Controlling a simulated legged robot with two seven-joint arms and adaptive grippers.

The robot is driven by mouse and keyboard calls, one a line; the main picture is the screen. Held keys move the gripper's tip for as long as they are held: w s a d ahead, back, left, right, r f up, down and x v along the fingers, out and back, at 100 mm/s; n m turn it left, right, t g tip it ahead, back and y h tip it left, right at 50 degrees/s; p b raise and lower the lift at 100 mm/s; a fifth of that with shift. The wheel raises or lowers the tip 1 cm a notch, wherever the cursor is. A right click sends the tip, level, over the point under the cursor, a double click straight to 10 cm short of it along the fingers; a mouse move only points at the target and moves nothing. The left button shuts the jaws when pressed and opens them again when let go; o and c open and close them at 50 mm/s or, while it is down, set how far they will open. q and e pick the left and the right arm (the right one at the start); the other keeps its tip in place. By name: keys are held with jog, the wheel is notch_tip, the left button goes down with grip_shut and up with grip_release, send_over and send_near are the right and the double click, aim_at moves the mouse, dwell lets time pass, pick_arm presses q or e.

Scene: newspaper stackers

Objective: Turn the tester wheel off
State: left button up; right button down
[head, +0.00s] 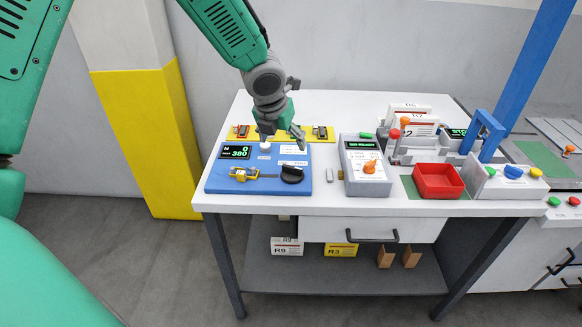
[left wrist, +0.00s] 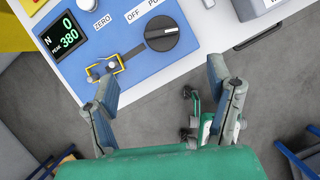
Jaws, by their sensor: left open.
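The tester (head: 225,184) is a blue panel at the left of the white table. Its black round wheel (head: 292,173) sits at the panel's front right; it also shows in the left wrist view (left wrist: 156,37), below OFF and partly cut-off PO labels. A pale mark lies on the wheel's right side there. The tester's display (left wrist: 64,35) is lit with 0 and 380. My left gripper (head: 283,138) is open and empty above the rear of the panel, apart from the wheel. Its two fingers (left wrist: 162,82) show spread in the left wrist view. My right gripper is in neither view.
A white button (head: 265,146) and a yellow clamp (head: 244,174) stand on the panel. A grey box with an orange knob (head: 369,166) stands to the right, then a red tray (head: 438,181). A yellow-and-white column (head: 150,140) is left of the table.

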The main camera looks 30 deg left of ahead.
aim_at(292, 167)
pick_arm(q)
jog(key=b+x, duration=0.1)
jog(key=x, duration=1.3)
jog(key=shift+w+r, duration=0.1)
jog(key=shift+w, duration=0.1)
jog(key=shift+d, duration=0.1)
jog(key=c, duration=1.2)
